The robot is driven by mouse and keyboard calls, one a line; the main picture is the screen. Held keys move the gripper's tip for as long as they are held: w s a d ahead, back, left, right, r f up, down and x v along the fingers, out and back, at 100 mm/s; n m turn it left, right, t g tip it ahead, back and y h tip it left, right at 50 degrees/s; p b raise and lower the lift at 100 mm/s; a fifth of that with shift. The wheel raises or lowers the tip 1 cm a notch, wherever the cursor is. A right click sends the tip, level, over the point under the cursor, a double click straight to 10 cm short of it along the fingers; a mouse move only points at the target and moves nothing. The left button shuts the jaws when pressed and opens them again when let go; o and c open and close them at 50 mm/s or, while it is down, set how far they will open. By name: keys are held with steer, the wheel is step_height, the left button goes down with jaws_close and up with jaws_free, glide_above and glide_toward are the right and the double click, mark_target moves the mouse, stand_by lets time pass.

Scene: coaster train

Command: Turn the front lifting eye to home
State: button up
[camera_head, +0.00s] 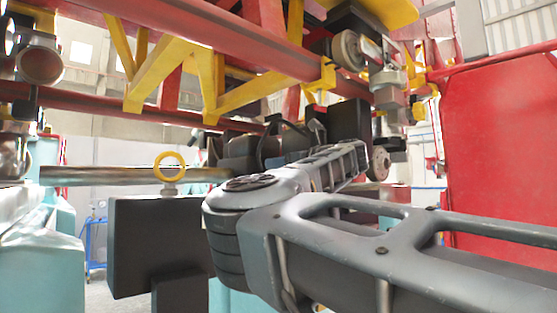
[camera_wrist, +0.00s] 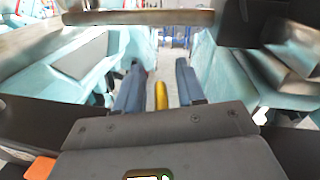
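In the wrist view a yellow lifting eye (camera_wrist: 161,95) shows edge-on as a narrow upright shape between the two fingers of my gripper (camera_wrist: 159,68). The fingers are open, with a gap visible on each side of the eye. Its base is hidden behind the gripper body. In the head view a yellow ring-shaped lifting eye (camera_head: 169,155) stands upright on a dark block (camera_head: 150,235), its ring facing the camera. I cannot tell whether both views show the same eye. My fingertips are not clearly visible in the head view, where my arm covers the middle.
A metal bar (camera_head: 110,176) runs behind the ring in the head view; a bar (camera_wrist: 140,18) also crosses the top of the wrist view. Yellow and red framework (camera_head: 205,75) with wheels (camera_head: 347,50) hangs overhead. Pale teal structures (camera_wrist: 75,65) flank my gripper. A red panel (camera_head: 500,140) stands right.

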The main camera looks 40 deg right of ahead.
steer(key=shift+w, duration=0.2)
jaws_close()
stand_by(0.3)
steer(key=shift+h, duration=0.3)
